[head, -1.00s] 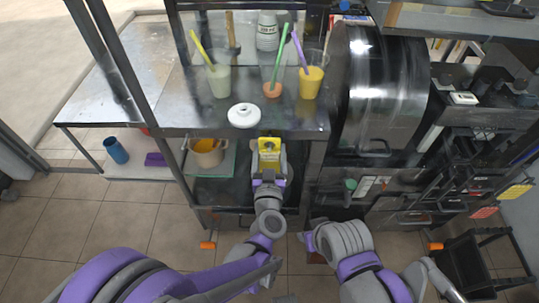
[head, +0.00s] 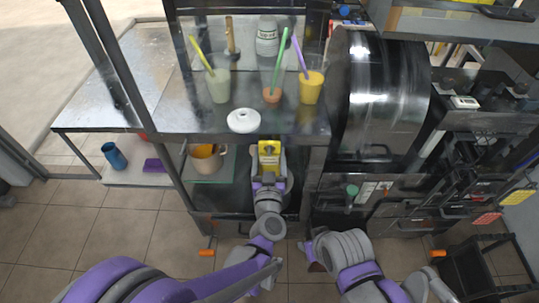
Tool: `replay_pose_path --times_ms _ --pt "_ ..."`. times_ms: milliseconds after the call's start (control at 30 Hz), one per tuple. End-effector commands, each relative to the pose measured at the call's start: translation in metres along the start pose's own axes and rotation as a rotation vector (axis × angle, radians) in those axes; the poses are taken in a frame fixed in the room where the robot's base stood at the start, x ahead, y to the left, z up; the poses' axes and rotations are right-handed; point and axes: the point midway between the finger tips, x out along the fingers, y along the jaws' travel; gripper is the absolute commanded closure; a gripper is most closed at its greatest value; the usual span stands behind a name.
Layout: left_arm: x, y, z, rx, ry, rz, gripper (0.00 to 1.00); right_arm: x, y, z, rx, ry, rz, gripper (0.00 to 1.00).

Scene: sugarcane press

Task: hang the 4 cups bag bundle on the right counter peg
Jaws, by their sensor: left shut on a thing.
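My left gripper (head: 268,172) is shut on a yellow bundle (head: 269,148), held upright just in front of the counter's front edge. I take it to be the 4 cups bag bundle; its print is too small to read. The right counter peg cannot be made out. A yellow bundle (head: 517,194) and a red one (head: 486,220) hang at the far right. My right arm is folded at the lower right; its gripper cannot be made out.
The steel counter (head: 185,115) holds a white ring (head: 243,121), a pale cup (head: 219,85), an orange cup (head: 272,94), a yellow cup (head: 311,88) and a bottle (head: 267,38). A metal drum (head: 385,95) stands to the right. A pot (head: 206,157) sits on the shelf below.

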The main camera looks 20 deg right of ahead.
Motion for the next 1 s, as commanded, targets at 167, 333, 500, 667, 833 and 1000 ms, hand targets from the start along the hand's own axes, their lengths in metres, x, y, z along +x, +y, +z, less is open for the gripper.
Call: replay_pose_path --times_ms 167,333,500,667,833,1000 --pt "0.0 0.0 0.0 0.0 0.0 0.0 0.05 0.0 0.0 0.0 0.0 0.0 0.0 0.56" --pt "0.0 0.0 0.0 0.0 0.0 0.0 0.0 0.0 0.0 0.0 0.0 0.0 0.0 0.56" --pt "-0.005 0.0 0.0 0.0 0.0 0.001 0.0 0.0 0.0 0.0 0.0 0.0 0.0 0.56" --pt "-0.028 0.001 0.0 0.0 0.0 0.003 0.0 0.002 0.0 0.001 0.0 -0.001 0.0 0.56" --pt "-0.064 0.001 0.0 0.0 0.0 0.003 0.0 0.005 0.0 0.003 0.0 -0.002 0.0 0.56" --pt "-0.093 0.001 0.0 0.0 0.0 0.002 0.0 0.006 0.0 0.003 0.0 -0.002 0.0 0.56"
